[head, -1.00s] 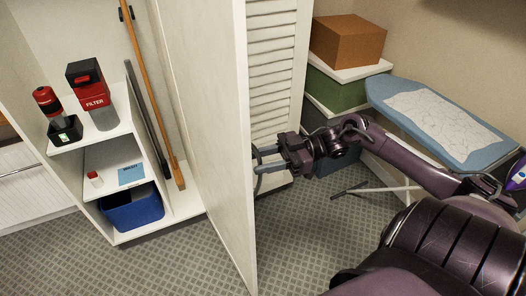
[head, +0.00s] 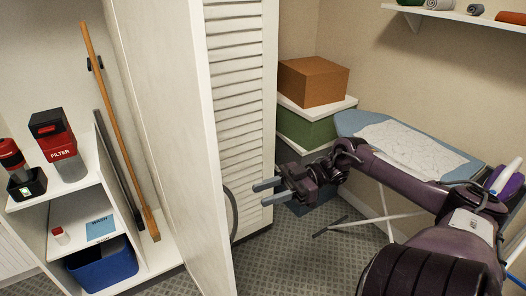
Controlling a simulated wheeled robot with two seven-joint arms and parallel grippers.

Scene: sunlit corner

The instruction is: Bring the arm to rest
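My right arm (head: 405,183) comes in from the right, with its gripper (head: 262,192) in the middle of the view. Its two grey fingers point left and stand apart with nothing between them. The dark curved handle (head: 232,212) on the open white cabinet door (head: 185,130) is just left of the fingertips, with a small gap in between. My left gripper is out of view.
A louvered door (head: 236,90) stands behind the handle. An orange-brown box (head: 313,82) and a green box (head: 306,130) are stacked behind the gripper. An ironing board (head: 359,123) lies beyond my forearm. A wall shelf (head: 460,14) is at upper right. Open carpet (head: 290,255) lies below the gripper.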

